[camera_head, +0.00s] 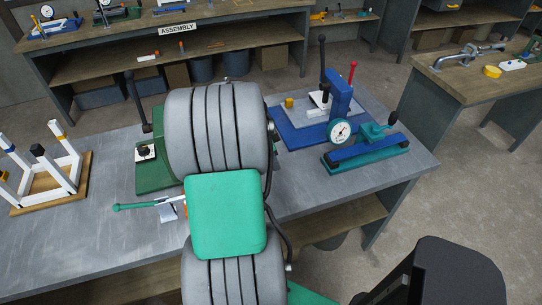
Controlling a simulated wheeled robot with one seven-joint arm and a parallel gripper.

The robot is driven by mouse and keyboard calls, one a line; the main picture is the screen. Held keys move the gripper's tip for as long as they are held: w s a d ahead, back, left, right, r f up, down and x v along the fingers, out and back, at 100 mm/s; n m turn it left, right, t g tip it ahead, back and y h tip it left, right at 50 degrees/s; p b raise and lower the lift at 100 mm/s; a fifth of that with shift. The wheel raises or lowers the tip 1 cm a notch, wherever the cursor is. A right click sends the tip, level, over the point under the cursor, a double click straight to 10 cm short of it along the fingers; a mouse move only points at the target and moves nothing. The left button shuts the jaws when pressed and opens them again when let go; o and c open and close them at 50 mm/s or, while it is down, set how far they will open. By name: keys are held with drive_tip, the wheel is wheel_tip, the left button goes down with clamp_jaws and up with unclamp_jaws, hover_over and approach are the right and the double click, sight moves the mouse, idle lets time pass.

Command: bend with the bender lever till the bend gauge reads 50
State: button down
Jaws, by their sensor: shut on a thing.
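My arm's grey ribbed links and green joint fill the middle of the view, and my gripper is hidden behind them. A green machine (152,177) on the grey bench, partly covered by my arm, has a tall dark lever (137,100) leaning up and to the left. To the right of my arm stands a blue machine (341,95) with a dark upright lever (322,58) and a red-knobbed rod (351,72). A round white dial gauge (340,132) is at its front. I cannot tell which lever is the bender's, and the dial's reading is too small to make out.
A teal and blue vise-like fixture (366,153) stands at the bench's right front. A white chair frame (45,165) on a wooden board is at the left. A green-handled tool (145,205) lies by my arm. The bench's left front (110,245) is clear.

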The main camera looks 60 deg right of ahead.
drive_tip(key=shift+s+a, duration=0.4)
drive_tip(key=shift+a, duration=0.05)
drive_tip(key=shift+s+a, duration=0.35)
drive_tip(key=shift+a, duration=0.3)
drive_tip(key=shift+s+a, duration=0.3)
drive_tip(key=shift+a, duration=0.4)
drive_tip(key=shift+s+a, duration=0.35)
drive_tip(key=shift+a, duration=0.3)
drive_tip(key=c, duration=1.1)
unclamp_jaws()
drive_tip(key=shift+c, duration=0.2)
